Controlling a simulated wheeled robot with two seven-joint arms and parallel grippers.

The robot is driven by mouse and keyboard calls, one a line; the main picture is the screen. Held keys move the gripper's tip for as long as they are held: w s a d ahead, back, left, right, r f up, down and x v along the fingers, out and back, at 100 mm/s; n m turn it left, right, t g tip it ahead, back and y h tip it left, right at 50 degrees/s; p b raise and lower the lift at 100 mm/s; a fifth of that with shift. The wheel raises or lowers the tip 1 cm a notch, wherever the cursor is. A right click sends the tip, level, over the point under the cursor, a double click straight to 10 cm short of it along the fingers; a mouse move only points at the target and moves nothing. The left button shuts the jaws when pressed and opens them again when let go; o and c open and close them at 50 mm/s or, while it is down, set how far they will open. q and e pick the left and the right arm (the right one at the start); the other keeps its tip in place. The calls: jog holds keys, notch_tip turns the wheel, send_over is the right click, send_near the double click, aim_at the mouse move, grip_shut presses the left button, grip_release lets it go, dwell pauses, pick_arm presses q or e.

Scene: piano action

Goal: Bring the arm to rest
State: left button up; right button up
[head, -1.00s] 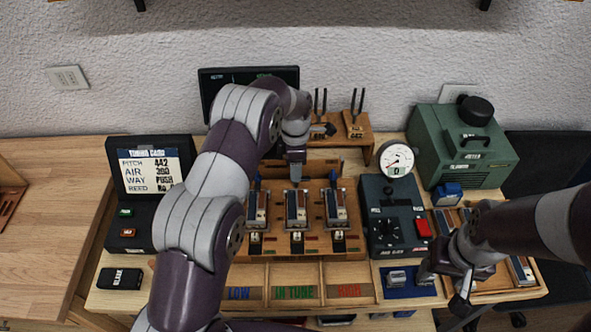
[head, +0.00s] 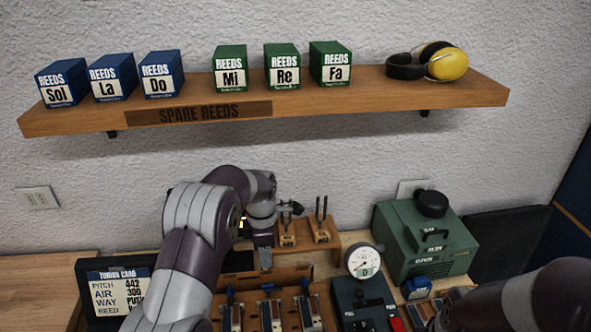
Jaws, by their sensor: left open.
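My left arm (head: 190,245) comes up from the bottom of the head view and bends over at the elbow. Its gripper (head: 265,260) points down above the back edge of the wooden reed block (head: 290,277). The gripper is open; the gap between its fingers is hard to see at this angle. My right arm (head: 535,300) enters at the lower right, and its gripper is below the picture edge. Several reed units stand in the block, one of them a middle unit (head: 270,312), with their lower parts cut off.
A wooden shelf (head: 350,107) above holds several reed boxes and yellow earmuffs (head: 447,62). A fork stand (head: 322,232) is right of my left wrist. A gauge (head: 364,262), a green machine (head: 425,240) and a tuning card (head: 120,290) stand on the bench.

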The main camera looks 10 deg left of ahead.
pick_arm(q)
jog(key=s+a+r+m+b, duration=0.1)
jog(key=s+m, duration=0.9)
jog(key=s, duration=0.3)
jog(key=s+a+r+m+t+b, duration=0.1)
jog(key=s+m+b, duration=0.1)
jog(key=s+m, duration=0.9)
jog(key=s, duration=0.3)
jog(key=shift+m, duration=0.3)
